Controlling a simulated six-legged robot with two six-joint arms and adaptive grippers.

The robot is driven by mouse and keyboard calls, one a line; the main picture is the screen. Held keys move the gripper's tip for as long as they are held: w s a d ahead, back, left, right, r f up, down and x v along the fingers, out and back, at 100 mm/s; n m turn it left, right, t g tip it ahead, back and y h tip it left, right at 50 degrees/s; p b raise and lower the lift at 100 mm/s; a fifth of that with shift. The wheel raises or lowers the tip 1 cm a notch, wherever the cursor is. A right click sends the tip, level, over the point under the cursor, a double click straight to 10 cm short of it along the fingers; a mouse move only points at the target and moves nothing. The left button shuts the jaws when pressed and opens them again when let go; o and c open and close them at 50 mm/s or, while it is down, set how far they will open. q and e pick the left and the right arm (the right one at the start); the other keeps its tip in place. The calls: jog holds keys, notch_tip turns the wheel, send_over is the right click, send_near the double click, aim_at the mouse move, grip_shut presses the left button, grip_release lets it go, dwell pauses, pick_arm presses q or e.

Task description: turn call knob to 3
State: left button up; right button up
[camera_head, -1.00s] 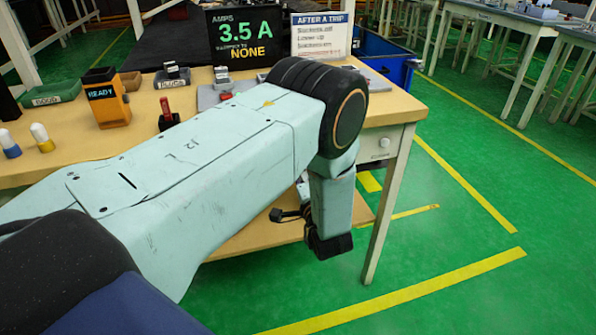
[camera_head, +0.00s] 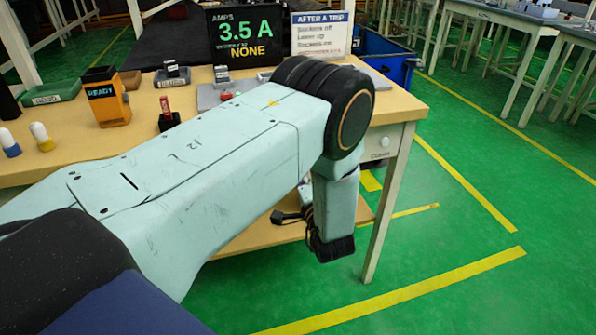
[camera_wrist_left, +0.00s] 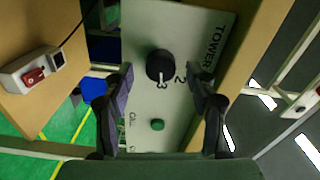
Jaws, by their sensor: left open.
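In the left wrist view a round black call knob (camera_wrist_left: 160,65) sits on a pale panel (camera_wrist_left: 150,25) marked TOWER. The numbers 2 and 3 are printed beside its lower side. A pale mark shows at the knob's lower edge near the 3; I cannot tell exactly where it points. A green button (camera_wrist_left: 157,125) lies below it on the panel. My left gripper (camera_wrist_left: 160,78) is open, one finger on each side of the knob, apart from it in the picture. My right gripper is not in view.
The table (camera_head: 398,100) carries an orange READY device (camera_head: 106,98), a red-topped block (camera_head: 166,115), a green tray (camera_head: 52,90) and signs. A white box with a red switch (camera_wrist_left: 35,72) lies on the lower shelf. Green floor right of the table is free.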

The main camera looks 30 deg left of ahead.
pick_arm(q)
jog(key=v, duration=0.6)
jog(key=shift+s+d, duration=0.2)
jog(key=shift+d, duration=0.05)
jog(key=s+d+f+n+g+h, duration=0.2)
jog(key=s+f+h, duration=0.35)
jog(key=f, duration=0.25)
jog(key=s+d+f+n+g+h, duration=0.2)
jog(key=s+f+h, duration=0.2)
jog(key=s+f, duration=0.25)
jog(key=s+d+f+n+g+h, duration=0.1)
jog(key=s+g, duration=0.3)
jog(key=s, duration=0.7)
jog(key=s+d+f+n+g+h, duration=0.1)
jog(key=s+d+g+h, duration=0.1)
jog(key=s, duration=1)
jog(key=shift+n+g+h, duration=0.3)
jog(key=shift+g+h, duration=0.35)
jog(key=shift+g, duration=0.25)
